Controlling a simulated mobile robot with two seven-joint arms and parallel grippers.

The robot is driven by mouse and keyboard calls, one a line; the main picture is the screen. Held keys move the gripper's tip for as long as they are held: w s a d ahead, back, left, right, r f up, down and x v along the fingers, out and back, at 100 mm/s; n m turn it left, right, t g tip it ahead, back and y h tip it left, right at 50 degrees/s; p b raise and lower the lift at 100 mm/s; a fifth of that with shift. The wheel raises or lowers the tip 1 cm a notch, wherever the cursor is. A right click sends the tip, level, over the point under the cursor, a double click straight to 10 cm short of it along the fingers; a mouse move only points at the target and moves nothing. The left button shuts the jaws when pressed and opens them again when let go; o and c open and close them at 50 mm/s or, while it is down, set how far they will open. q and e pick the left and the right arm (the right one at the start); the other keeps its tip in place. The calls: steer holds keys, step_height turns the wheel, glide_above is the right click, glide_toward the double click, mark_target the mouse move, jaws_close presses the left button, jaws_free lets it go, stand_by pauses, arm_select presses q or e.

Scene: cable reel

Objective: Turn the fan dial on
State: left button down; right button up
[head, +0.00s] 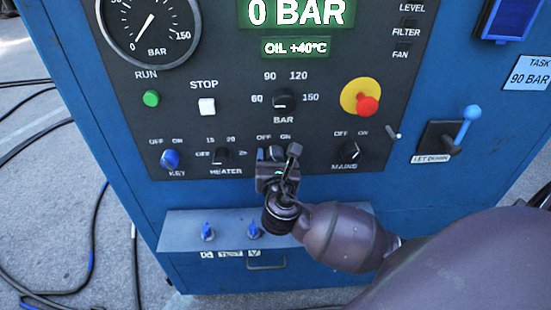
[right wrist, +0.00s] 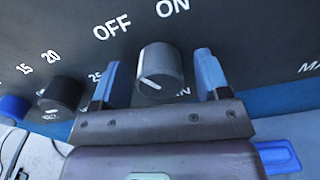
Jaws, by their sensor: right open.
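The fan dial (right wrist: 160,65) is a dark grey round knob below the OFF and ON labels, with part of its name label showing under it. Its white mark points up and left, toward the OFF side. My right gripper (right wrist: 159,76) is open, with one blue-padded finger on each side of the dial and a visible gap on both sides. In the head view my right gripper (head: 279,153) is at the lower middle of the panel and partly covers the fan dial (head: 276,153). My left gripper is in neither view.
The heater dial (head: 221,156) and blue key switch (head: 170,159) lie to the left, the mains dial (head: 346,152) to the right. The bar selector (head: 284,100) is above. A ledge with two blue knobs (head: 208,232) juts out below. A red stop button (head: 367,105) is at upper right.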

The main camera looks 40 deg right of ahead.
steer(key=c, duration=0.9)
steer(key=shift+m, duration=0.3)
steer(key=shift+m+p, duration=0.4)
steer(key=shift+m, duration=0.4)
steer(key=m, duration=0.2)
steer(key=shift+m, duration=0.3)
steer(key=m, duration=0.3)
steer(key=shift+f+m, duration=0.1)
steer(key=shift+m, duration=0.2)
steer(key=shift+m+b, duration=0.3)
steer(key=shift+m, duration=1.6)
